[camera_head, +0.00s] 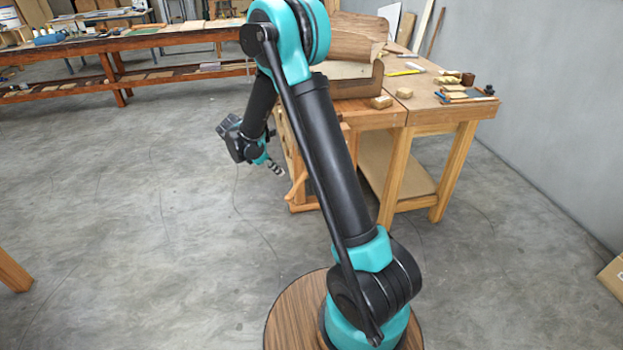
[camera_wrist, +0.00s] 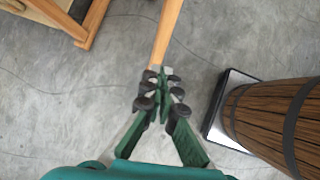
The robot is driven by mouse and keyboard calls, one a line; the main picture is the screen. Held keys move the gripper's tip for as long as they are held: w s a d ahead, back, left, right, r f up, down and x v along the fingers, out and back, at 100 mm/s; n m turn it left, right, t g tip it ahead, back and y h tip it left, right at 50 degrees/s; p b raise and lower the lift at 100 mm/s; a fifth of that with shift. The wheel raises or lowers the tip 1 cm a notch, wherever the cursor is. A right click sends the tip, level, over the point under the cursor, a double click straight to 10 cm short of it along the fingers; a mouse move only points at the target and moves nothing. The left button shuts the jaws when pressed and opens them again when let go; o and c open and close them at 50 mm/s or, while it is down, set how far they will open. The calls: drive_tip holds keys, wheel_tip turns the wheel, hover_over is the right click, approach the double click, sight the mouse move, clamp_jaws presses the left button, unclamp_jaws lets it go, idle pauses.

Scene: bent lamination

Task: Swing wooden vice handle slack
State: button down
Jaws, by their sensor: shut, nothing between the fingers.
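The wooden vice handle (camera_head: 297,186) is a light brown bar that hangs tilted at the left front of the workbench. It also shows in the wrist view (camera_wrist: 168,30), coming down from the top edge to my fingertips. My gripper (camera_head: 276,168) is just left of and above the handle in the head view. In the wrist view my gripper (camera_wrist: 158,80) has its green fingers drawn together with nothing between them. The handle's end is close to the tips there; I cannot tell whether they touch. My arm hides part of the vice and bench front.
The wooden workbench (camera_head: 440,115) carries a bent wooden form (camera_head: 352,75), small blocks (camera_head: 381,102) and tools. A long bench (camera_head: 160,38) stands at the back left. A grey wall (camera_head: 560,100) is at the right.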

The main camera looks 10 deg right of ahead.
sight(298, 184)
drive_tip(key=shift+y, duration=0.4)
drive_tip(key=x, duration=0.6)
drive_tip(key=s+x, duration=0.1)
drive_tip(key=x, duration=0.2)
drive_tip(key=shift+w+a+f, duration=0.1)
drive_tip(key=shift+f, duration=0.4)
drive_tip(key=shift+w+d+f, duration=0.1)
drive_tip(key=shift+d, duration=0.45)
drive_tip(key=shift+w+d+f, duration=0.1)
drive_tip(key=shift+d, duration=0.5)
drive_tip(key=shift+w+d+f, duration=0.15)
drive_tip(key=shift+d+f, duration=0.05)
drive_tip(key=shift+d, duration=0.5)
